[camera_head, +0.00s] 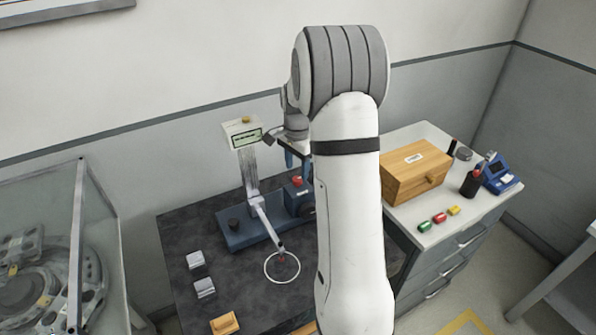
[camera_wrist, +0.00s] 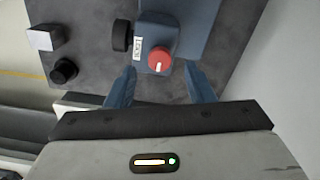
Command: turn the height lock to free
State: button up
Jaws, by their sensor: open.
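A red knob (camera_wrist: 158,59) with a white mark sits on a blue-grey block (camera_wrist: 172,22) in the wrist view. A small white label (camera_wrist: 138,50) beside it is too small to read. The red knob also shows in the head view (camera_head: 297,181), on the block of the measuring stand. My gripper (camera_wrist: 160,70) is open, with one blue finger on each side of the knob's place in the picture. Nothing is held. I cannot tell how far the fingertips are from the knob. In the head view my gripper (camera_head: 290,157) is above the block, partly hidden by my arm.
The stand's blue base (camera_head: 240,236) is on a dark table (camera_head: 190,240). A black knob (camera_wrist: 122,35) is close to the left finger. A display column (camera_head: 248,165) rises beside my wrist. Grey blocks (camera_head: 205,287) and a white ring (camera_head: 282,282) lie in front.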

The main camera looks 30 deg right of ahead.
aim_at(297, 179)
jog(key=shift+f+p, duration=0.3)
jog(key=shift+f, duration=1.6)
jog(key=c, duration=1)
